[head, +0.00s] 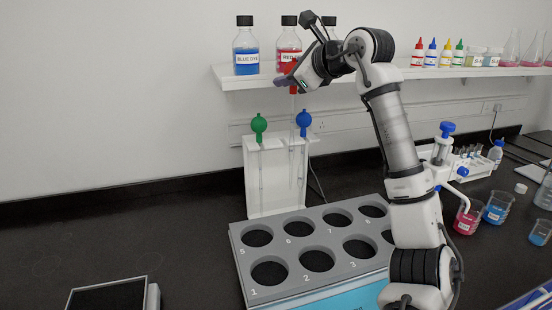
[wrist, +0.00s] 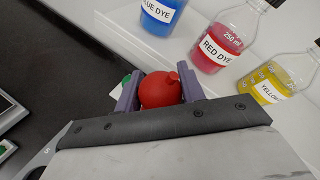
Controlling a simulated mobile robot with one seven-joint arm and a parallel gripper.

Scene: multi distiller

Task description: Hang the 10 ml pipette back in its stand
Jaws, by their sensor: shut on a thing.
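My gripper (head: 292,80) is shut on the red bulb of a pipette (wrist: 160,90). In the head view its thin clear stem hangs down roughly upright between a green-bulbed pipette (head: 259,126) and a blue-bulbed pipette (head: 304,122). Those two hang in the white stand (head: 258,205). The held bulb is well above the stand's top. In the wrist view the bulb sits between the two purple fingers (wrist: 157,92). Its stem is hidden there. I cannot tell how the stem's lower end lies relative to the stand's middle. No volume marking is readable.
A wall shelf (head: 237,84) with dye bottles, including blue dye (head: 246,55), is close behind my gripper. A grey rack with numbered round holes (head: 290,240) stands in front of the stand. Beakers (head: 467,217) are at right.

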